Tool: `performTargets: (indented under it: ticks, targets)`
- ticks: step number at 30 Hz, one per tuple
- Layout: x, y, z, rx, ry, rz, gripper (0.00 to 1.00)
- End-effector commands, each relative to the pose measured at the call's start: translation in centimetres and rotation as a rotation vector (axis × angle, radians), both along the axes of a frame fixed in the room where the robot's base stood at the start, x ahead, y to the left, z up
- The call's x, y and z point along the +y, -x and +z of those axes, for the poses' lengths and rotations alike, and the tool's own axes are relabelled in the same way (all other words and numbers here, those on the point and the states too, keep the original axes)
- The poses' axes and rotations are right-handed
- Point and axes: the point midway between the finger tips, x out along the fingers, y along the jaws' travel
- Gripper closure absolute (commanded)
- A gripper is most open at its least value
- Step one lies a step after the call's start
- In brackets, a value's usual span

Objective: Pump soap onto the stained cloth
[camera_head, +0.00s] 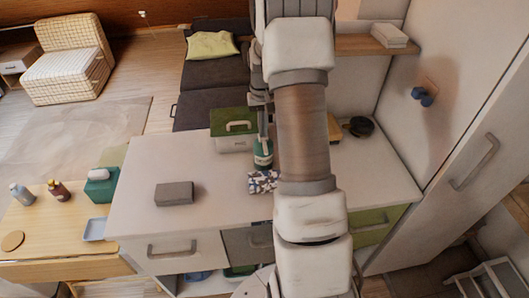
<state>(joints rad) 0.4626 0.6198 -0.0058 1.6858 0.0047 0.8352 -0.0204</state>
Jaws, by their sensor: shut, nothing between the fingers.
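A green bottle with a pale label (262,157) stands on the white counter, partly hidden by my arm; it looks like the soap dispenser. A blue-and-white patterned cloth (261,183) lies just in front of it, its right side hidden by my arm. Any stain is too small to make out. My gripper (263,128) points down directly above the bottle's top, shut and empty. I cannot tell whether it touches the pump head.
A green-lidded box (232,130) stands close behind and left of the bottle. A grey block (174,193) lies on the counter (150,160) at left. A dark round item (359,127) is at right. The wooden table (60,225) at far left holds bottles and a teal container (101,186).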

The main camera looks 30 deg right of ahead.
Motion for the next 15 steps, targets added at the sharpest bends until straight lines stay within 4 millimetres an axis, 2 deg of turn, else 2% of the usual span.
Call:
performTargets:
  ticks: [5, 15]
  targets:
    - [0.0, 0.1, 0.1, 0.002, -0.001, 0.000, 1.00]
    - [0.0, 0.0, 2.1, 0.001, 0.000, 0.000, 1.00]
